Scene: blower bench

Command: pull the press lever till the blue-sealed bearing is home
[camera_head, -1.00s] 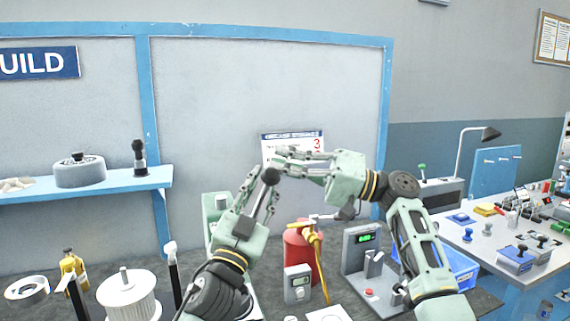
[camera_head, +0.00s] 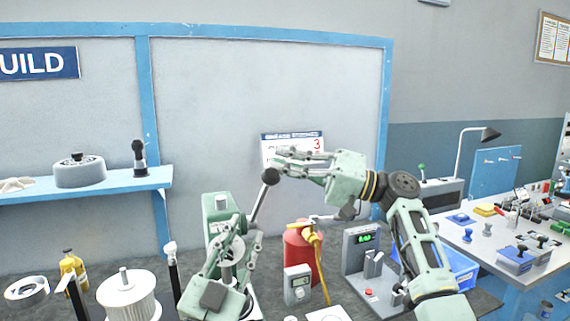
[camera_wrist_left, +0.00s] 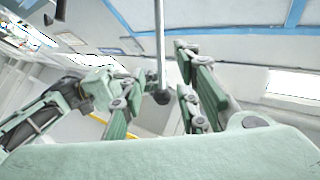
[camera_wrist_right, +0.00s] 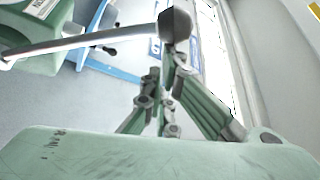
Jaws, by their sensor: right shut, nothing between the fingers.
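The press (camera_head: 217,207) is a green body left of centre in the head view. Its silver lever (camera_head: 259,203) rises up and right to a black ball knob (camera_head: 270,176). My right gripper (camera_head: 277,160) is shut and empty, its fingertips just above the knob; the right wrist view shows the knob (camera_wrist_right: 175,25) just beyond them. My left gripper (camera_head: 243,234) is lower, in front of the press, fingers apart. In the left wrist view a silver rod and the dark knob (camera_wrist_left: 162,97) show in the gap between them. I cannot make out the blue-sealed bearing; my left gripper covers part of the press.
A red cylinder (camera_head: 301,262) with a yellow strap, a small grey meter (camera_head: 297,285) and a grey unit with green display (camera_head: 361,250) stand to the right. A white ribbed drum (camera_head: 128,297) and black posts stand left. A blue bin (camera_head: 462,266) sits further right.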

